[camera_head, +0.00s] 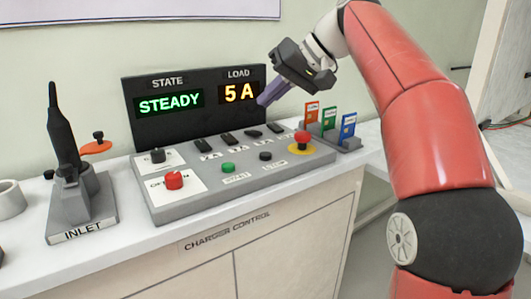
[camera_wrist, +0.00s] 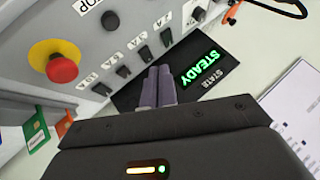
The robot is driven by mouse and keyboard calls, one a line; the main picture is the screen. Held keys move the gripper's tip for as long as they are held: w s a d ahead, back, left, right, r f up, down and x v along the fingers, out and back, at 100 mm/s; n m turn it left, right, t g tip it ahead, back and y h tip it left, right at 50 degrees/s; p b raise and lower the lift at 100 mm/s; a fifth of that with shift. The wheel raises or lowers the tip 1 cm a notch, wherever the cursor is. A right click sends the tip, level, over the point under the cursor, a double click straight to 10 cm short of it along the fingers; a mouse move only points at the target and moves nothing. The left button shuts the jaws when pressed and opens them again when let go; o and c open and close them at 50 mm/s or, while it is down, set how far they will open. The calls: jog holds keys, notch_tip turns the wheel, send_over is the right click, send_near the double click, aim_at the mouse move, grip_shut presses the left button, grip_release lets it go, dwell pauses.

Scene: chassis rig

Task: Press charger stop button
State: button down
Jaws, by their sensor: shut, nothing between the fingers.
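The charger control panel (camera_head: 215,192) is a grey sloped console on the counter. Its black stop button (camera_head: 265,156) sits right of the green button (camera_head: 228,168), above a label partly readable as STOP. In the wrist view the black stop button (camera_wrist: 110,20) is at the top, beside the cut-off label. My gripper (camera_head: 262,103) is shut and empty, its purple-grey fingers pointing down-left in front of the display. It is above the panel, apart from the button. In the wrist view the gripper (camera_wrist: 157,47) points over the switch row and display edge.
A red mushroom button (camera_head: 302,139) on a yellow ring is right of the stop button. A row of black switches (camera_head: 229,138) lies behind. A red knob (camera_head: 174,180) is at left. The display (camera_head: 190,98) reads STEADY and 5 A. Coloured cards (camera_head: 329,118) stand right; the inlet stand (camera_head: 83,205) stands left.

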aim_at(271, 155)
jog(key=shift+f, duration=0.1)
jog(key=shift+f+b, duration=2.45)
jog(key=shift+f, duration=1.85)
jog(key=shift+f, duration=0.15)
jog(key=shift+f, duration=0.25)
jog(key=shift+f+b, duration=0.45)
jog(key=shift+b, duration=0.1)
jog(key=shift+r, duration=0.1)
jog(key=shift+r+p, duration=0.75)
jog(key=shift+p, duration=0.15)
